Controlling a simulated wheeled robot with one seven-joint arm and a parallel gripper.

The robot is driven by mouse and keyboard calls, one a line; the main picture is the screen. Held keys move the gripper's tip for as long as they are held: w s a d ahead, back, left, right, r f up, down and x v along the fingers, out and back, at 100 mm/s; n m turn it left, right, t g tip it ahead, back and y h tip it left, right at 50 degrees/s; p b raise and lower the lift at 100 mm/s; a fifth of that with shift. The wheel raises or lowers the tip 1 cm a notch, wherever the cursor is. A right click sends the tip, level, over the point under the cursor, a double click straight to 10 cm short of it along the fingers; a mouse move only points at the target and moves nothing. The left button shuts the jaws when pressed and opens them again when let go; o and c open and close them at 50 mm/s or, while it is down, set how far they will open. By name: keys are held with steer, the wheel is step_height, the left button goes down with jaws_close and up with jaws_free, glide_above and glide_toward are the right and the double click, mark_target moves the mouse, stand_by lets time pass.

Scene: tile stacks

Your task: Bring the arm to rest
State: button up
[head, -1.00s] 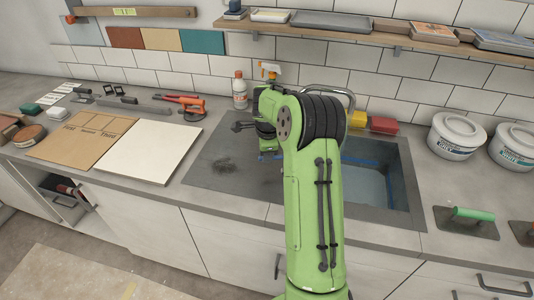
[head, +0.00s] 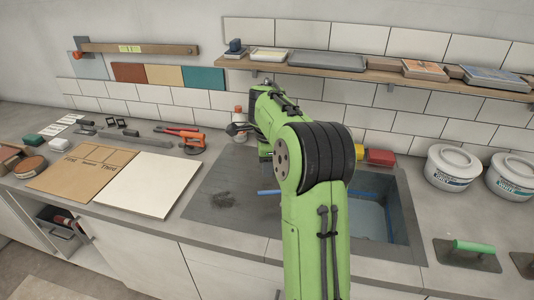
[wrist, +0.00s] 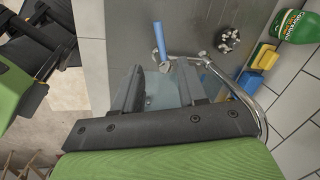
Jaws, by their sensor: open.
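My green arm (head: 316,235) rises from the bottom of the head view and stands in front of the sink. Its forearm bends up and back toward the tiled wall. My gripper is partly hidden by the arm in the head view, where dark finger parts show at its left. In the wrist view my gripper (wrist: 160,84) is open, with two dark fingers apart and nothing between them. It is above the sink area, apart from the counter as far as I can tell.
The sink (head: 400,215) lies under and right of my arm. A blue-handled tool (wrist: 160,40) and the faucet (wrist: 205,62) are near my fingers in the wrist view. A wooden shelf (head: 390,72) runs along the wall. White buckets (head: 452,168) stand right; a white board (head: 147,183) lies left.

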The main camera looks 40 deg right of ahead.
steer(key=r, duration=0.3)
steer(key=shift+s+a, duration=0.15)
steer(key=shift+s, duration=0.1)
steer(key=s+a+r+n+t+h, duration=0.1)
steer(key=s+a+r+n, duration=0.3)
steer(key=a, duration=0.3)
steer(key=s+a+r+n+t, duration=0.1)
steer(key=s+a+r+n, duration=0.1)
steer(key=s+a+n, duration=0.35)
steer(key=s+a+f+n+t+y, duration=0.1)
steer(key=s+a+f+n, duration=0.3)
steer(key=s+a+n, duration=0.7)
steer(key=s+n+y, duration=0.1)
steer(key=s+n, duration=0.3)
steer(key=shift+f+t, duration=0.2)
steer(key=shift+t, duration=0.2)
steer(key=shift+d, duration=0.15)
